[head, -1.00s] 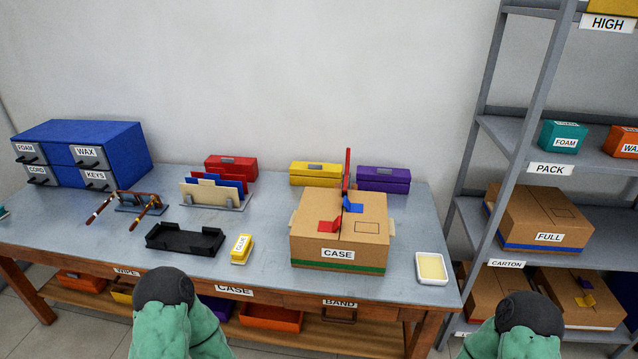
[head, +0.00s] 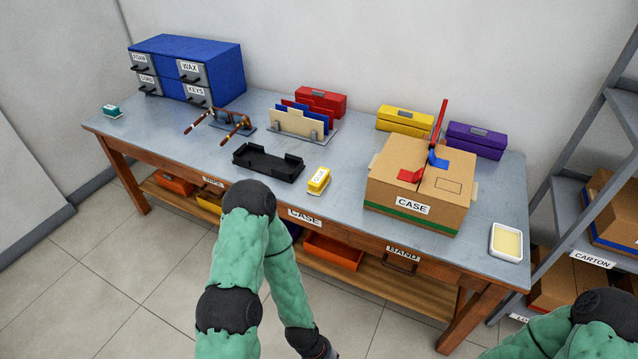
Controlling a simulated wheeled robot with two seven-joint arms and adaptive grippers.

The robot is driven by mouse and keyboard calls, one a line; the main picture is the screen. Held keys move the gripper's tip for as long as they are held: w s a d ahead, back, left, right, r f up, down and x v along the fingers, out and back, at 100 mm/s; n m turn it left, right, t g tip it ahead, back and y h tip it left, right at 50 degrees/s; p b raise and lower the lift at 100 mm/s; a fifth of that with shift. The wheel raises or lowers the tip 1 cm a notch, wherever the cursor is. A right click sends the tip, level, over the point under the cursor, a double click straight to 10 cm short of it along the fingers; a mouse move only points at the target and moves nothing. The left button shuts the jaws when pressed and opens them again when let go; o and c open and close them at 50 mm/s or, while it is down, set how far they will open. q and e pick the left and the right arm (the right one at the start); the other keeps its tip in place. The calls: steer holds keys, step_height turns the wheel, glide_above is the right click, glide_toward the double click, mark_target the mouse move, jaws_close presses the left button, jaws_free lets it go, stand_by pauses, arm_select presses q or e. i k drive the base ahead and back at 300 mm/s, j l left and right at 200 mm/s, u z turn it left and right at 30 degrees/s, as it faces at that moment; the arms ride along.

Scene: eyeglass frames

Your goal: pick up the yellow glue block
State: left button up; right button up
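The yellow glue block (head: 318,181) has a white label on top. It lies on the grey-blue table (head: 225,152) near the front edge, between the black tray (head: 268,163) and the cardboard case box. Nothing touches it. My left arm hangs bent in front of the table, below and left of the block. Its end runs off the bottom of the view, and whether the gripper is open or shut does not show. My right arm shows only partly at the bottom right corner, with its gripper out of view.
The case box (head: 421,187) stands right of the block, with a white dish (head: 506,241) beyond it. Eyeglasses on a stand (head: 233,123), a card holder (head: 301,123) and blue drawers (head: 190,68) are behind and left. A shelf rack (head: 597,180) stands right. The table front near the block is clear.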

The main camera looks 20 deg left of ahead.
mark_target(318, 182)
steer(key=i+j+z, duration=0.1)
steer(key=j+z, duration=0.2)
steer(key=z, duration=0.15)
steer(key=j+z, duration=0.4)
